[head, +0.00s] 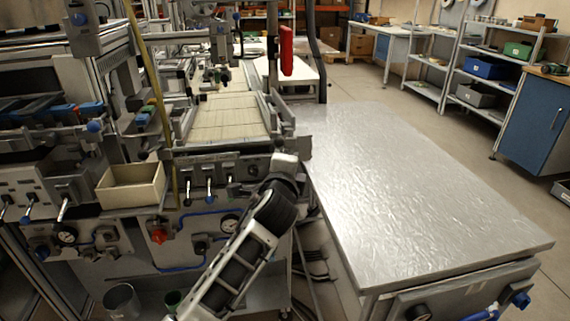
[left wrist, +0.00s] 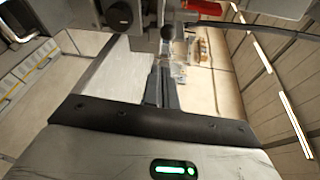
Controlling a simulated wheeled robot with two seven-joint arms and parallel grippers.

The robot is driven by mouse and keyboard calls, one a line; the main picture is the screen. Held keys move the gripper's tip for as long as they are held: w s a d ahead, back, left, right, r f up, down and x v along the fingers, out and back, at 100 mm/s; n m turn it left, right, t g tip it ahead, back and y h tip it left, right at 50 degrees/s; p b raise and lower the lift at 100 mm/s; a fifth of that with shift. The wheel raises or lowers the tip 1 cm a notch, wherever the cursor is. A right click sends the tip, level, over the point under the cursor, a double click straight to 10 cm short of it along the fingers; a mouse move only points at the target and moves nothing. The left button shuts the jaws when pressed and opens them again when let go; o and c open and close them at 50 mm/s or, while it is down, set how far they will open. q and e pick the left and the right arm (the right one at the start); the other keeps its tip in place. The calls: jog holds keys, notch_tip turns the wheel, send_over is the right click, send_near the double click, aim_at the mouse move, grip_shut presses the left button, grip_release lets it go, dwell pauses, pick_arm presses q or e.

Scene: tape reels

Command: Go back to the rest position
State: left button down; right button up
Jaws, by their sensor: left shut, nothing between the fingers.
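My left arm (head: 240,262) comes in from the bottom of the head view and reaches up to a dark wrist near the left edge of the metal table. Its fingers cannot be made out there. In the left wrist view my left gripper (left wrist: 162,88) has its two dark fingers together with nothing between them. My right gripper is in neither view.
A bare metal-topped table (head: 410,190) is right of my arm. A machine bench with a cream bin (head: 131,187), levers and gauges is to the left. Shelves with a blue bin (head: 484,67) and a blue cabinet (head: 535,124) stand at the far right, across open floor.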

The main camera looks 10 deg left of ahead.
pick_arm(q)
jog(key=shift+s, duration=0.25)
jog(key=s+f+n+g+h, duration=0.3)
jog(key=s+f+n, duration=0.3)
jog(key=s+f, duration=0.8)
jog(key=s+a+f+n+g, duration=0.1)
jog(key=s+f+n, duration=0.4)
jog(key=s, duration=0.4)
jog(key=s+a+f+n+g+h, duration=0.1)
jog(key=s+f+n, duration=0.3)
jog(key=s, duration=0.5)
jog(key=shift+s+f+n+g+h, duration=0.3)
jog(key=shift+s+f+n+g, duration=0.1)
jog(key=shift+f, duration=0.4)
